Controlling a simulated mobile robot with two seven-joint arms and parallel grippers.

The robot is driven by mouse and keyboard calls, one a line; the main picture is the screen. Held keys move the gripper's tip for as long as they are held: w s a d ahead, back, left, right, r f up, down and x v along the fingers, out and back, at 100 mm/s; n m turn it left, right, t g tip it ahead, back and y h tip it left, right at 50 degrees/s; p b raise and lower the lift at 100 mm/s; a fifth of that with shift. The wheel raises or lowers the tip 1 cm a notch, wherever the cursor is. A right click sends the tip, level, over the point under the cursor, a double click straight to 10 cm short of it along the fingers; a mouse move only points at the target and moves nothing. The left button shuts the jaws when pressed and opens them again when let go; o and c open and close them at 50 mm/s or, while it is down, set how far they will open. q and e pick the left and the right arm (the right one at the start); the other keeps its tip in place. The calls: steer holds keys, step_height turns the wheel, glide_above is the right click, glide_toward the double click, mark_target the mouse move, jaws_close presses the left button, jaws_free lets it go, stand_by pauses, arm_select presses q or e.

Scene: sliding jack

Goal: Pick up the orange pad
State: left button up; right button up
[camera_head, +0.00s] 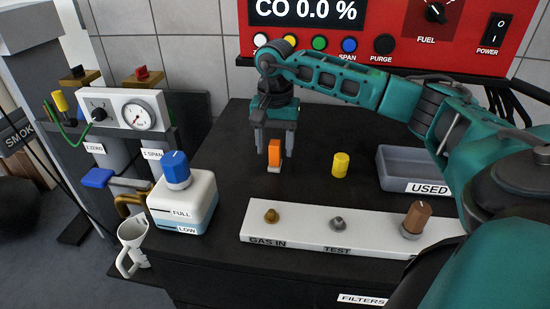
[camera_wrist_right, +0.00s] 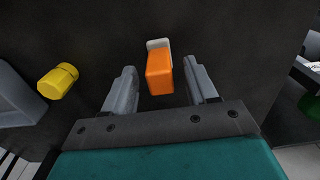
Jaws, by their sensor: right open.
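The orange pad (camera_head: 274,152) stands upright on the dark bench top, with a pale base at its lower end. In the right wrist view the orange pad (camera_wrist_right: 159,74) shows between the two fingers, with a pale piece at its far end. My right gripper (camera_head: 273,150) points down over it, fingers spread on either side. In the right wrist view the gripper (camera_wrist_right: 161,82) is open, with a gap between each finger and the pad. My left gripper is not in view.
A yellow cylinder (camera_head: 340,164) and a grey USED tray (camera_head: 409,166) stand right of the pad. A white panel (camera_head: 290,231) with fittings lies in front. A white box with a blue knob (camera_head: 176,169) stands left. The red analyser (camera_head: 390,53) is behind.

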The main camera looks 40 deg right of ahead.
step_height(320, 180, down, 2)
steer(key=c, duration=1)
steer(key=shift+c, duration=0.2)
steer(key=shift+r, duration=0.1)
